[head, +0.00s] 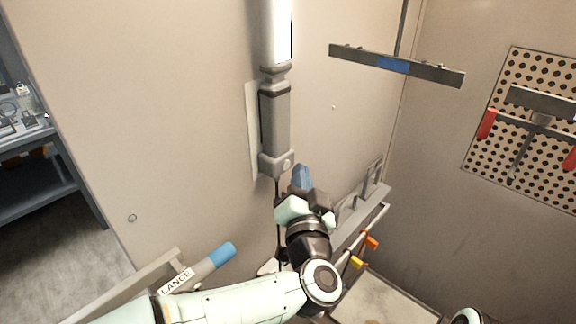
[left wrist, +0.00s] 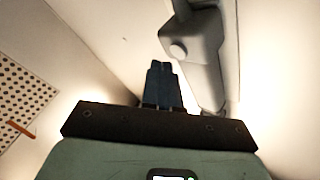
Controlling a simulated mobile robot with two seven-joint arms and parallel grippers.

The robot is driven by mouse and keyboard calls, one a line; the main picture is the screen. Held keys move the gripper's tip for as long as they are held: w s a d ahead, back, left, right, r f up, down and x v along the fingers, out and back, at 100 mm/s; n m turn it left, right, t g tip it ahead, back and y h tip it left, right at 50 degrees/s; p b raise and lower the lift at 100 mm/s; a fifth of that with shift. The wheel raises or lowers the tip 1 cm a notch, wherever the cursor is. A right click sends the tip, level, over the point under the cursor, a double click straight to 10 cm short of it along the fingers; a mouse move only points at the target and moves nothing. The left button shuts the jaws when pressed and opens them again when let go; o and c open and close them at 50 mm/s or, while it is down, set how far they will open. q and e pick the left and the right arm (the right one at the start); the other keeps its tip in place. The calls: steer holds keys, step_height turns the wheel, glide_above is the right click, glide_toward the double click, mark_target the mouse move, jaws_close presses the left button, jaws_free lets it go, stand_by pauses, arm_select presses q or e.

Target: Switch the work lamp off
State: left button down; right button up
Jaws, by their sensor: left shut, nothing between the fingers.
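The work lamp (head: 275,117) is a long grey wall lamp mounted upright, with its white tube (head: 283,30) lit at the top of the head view. A round pale button (head: 287,164) sits on its lower end block. The button also shows in the left wrist view (left wrist: 178,51), on the grey lamp body (left wrist: 203,40). My left gripper (head: 301,176) is shut and empty, its blue fingers just below and right of the button, apart from it in the picture. The fingers (left wrist: 162,80) point up in the left wrist view. My right gripper is not in view.
A rail with orange and yellow clips (head: 369,241) runs along the lower wall. A hanging bar (head: 396,66) and a perforated panel (head: 530,120) are at right. A dark bench (head: 40,165) stands far left.

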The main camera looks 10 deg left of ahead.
arm_select(q)
steer(key=shift+a, duration=0.1)
stand_by(0.4)
steer(key=shift+w+a, duration=0.3)
steer(key=shift+w+a, duration=0.1)
steer(key=shift+a, duration=0.1)
stand_by(0.6)
steer(key=shift+d, duration=0.1)
steer(key=shift+s+d, duration=0.4)
steer(key=shift+d, duration=0.05)
steer(key=shift+d, duration=0.1)
steer(key=shift+s+d, duration=0.9)
steer(key=shift+d, duration=0.3)
steer(key=shift+s+d, duration=0.9)
steer(key=shift+d, duration=0.25)
